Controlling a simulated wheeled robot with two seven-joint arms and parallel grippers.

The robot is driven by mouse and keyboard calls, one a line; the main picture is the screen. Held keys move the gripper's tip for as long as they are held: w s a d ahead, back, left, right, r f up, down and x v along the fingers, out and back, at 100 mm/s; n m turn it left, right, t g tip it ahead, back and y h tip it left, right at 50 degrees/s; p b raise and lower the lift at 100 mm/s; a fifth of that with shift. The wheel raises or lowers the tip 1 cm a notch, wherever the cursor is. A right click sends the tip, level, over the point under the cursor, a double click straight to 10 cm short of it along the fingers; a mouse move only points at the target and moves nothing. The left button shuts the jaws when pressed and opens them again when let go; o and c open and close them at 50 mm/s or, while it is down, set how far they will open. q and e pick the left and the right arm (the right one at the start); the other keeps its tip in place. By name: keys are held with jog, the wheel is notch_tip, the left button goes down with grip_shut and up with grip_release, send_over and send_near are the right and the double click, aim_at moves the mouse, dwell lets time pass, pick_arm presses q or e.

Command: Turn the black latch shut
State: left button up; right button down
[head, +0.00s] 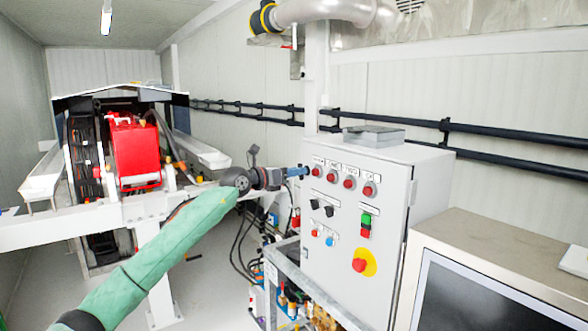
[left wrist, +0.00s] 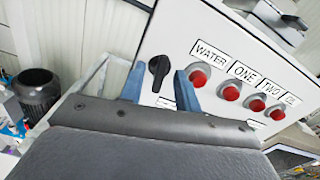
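The black latch (left wrist: 158,72) is a small dark knob on the white control box, left of the red buttons in the left wrist view. My left gripper (left wrist: 160,69) is open, with one blue finger on each side of the latch and visible gaps to both. I cannot tell how deep the fingers reach beside it. In the head view my left gripper (head: 298,171) is at the upper left edge of the control box (head: 337,262), and the latch is not distinguishable there. My right gripper is not in view.
Several red buttons (head: 348,183) under labels run right of the latch. Lower on the panel are black switches (head: 328,211), a green and red switch (head: 365,225) and a red emergency knob (head: 359,265). A metal cart (head: 284,266) is below; a red pump (head: 134,150) stands left.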

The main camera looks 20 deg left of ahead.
pick_arm(q)
jog(key=shift+w, duration=0.1)
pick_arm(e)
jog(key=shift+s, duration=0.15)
pick_arm(q)
jog(key=shift+d, duration=0.1)
jog(key=shift+c, duration=0.2)
grip_shut()
